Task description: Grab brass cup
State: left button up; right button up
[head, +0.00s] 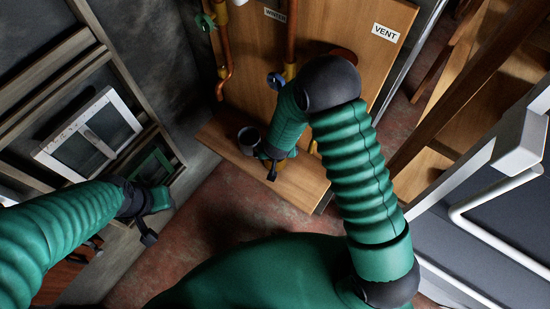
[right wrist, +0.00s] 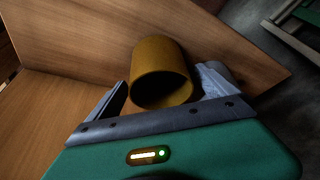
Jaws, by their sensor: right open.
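The brass cup (right wrist: 162,72) stands out in the right wrist view, its round mouth facing my camera. My right gripper (right wrist: 160,95) is open, with one finger left of the cup and the other close by its right side. The cup is between or just beyond the fingertips; contact cannot be told. In the head view my right gripper (head: 268,162) is low over the wooden shelf (head: 298,185), and my arm hides most of the cup there. My left gripper (head: 148,215) hangs at the left, away from the shelf; its jaw opening is unclear.
A dark cup-like vessel (head: 248,138) stands on the shelf beside my right gripper. Behind rises a wooden panel (head: 258,60) with copper pipes (head: 224,60) and a VENT label (head: 386,32). A white-framed window (head: 90,135) leans at the left. Red floor (head: 215,225) lies open below.

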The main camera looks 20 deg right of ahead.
jog(key=shift+x, duration=1.1)
jog(key=shift+a+r, duration=0.15)
jog(key=c, duration=1.7)
